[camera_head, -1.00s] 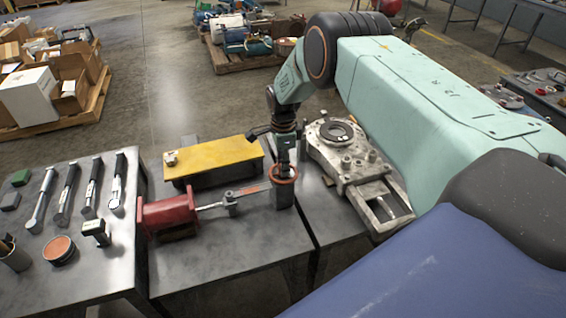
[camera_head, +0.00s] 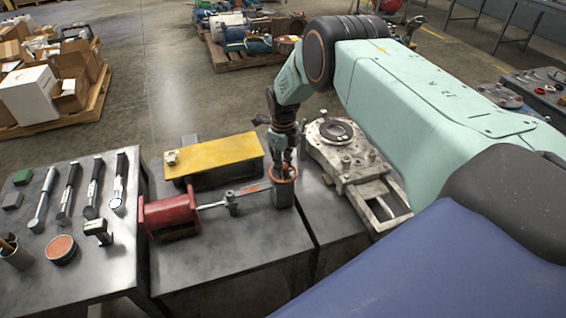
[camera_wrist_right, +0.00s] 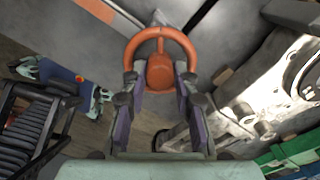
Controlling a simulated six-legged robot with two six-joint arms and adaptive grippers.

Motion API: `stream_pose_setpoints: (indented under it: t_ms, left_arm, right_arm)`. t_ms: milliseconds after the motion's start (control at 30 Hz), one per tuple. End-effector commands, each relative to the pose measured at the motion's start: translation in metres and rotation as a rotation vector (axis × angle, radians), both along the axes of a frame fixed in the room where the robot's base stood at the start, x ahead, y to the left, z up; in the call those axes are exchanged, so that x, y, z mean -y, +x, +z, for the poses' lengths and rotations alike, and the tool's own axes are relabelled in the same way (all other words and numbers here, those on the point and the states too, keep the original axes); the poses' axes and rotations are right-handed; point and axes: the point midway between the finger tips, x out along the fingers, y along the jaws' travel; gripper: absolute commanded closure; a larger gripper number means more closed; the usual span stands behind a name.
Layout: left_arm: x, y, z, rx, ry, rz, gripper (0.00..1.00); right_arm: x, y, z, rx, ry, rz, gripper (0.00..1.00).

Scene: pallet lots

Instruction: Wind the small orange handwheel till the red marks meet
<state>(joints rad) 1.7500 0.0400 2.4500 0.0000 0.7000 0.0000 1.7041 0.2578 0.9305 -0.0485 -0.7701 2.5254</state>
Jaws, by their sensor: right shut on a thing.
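The small orange handwheel (camera_head: 286,174) sits on top of a grey block (camera_head: 283,194) near the right edge of the middle bench. In the right wrist view the handwheel (camera_wrist_right: 161,36) shows its rim, a spoke and its hub. My right gripper (camera_head: 281,167) comes down on it from above. In the right wrist view its two fingers (camera_wrist_right: 162,76) are shut on the handwheel's hub. A red-orange strip (camera_head: 253,189) lies by the rod left of the block. The red marks are too small to tell whether they meet. My left gripper is in neither view.
A red cylinder-like body (camera_head: 171,213) with a rod stands left of the block. A yellow plate (camera_head: 212,154) lies behind it. A heavy metal fixture (camera_head: 345,163) stands close on the right. Tools (camera_head: 92,190) lie on the left bench. The middle bench's front is clear.

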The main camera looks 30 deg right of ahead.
Motion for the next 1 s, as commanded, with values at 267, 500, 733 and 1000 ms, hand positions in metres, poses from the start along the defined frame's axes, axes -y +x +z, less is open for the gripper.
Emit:
stream_pose_setpoints:
  t_ms: [267, 500, 733, 1000]
  left_arm:
    - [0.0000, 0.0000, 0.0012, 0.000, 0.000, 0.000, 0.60]
    - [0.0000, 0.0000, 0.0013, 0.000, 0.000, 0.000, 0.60]
    - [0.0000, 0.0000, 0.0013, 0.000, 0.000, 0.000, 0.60]
    - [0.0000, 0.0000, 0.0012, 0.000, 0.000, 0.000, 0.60]
  right_arm:
    - [0.0018, 0.0036, 0.0036, 0.010, -0.003, -0.083, 1.00]
    - [0.0018, 0.0036, 0.0035, 0.010, -0.003, -0.100, 1.00]
    - [0.0017, 0.0034, 0.0034, 0.010, -0.003, -0.099, 1.00]
    - [0.0010, 0.0020, 0.0021, 0.006, -0.002, -0.099, 0.53]
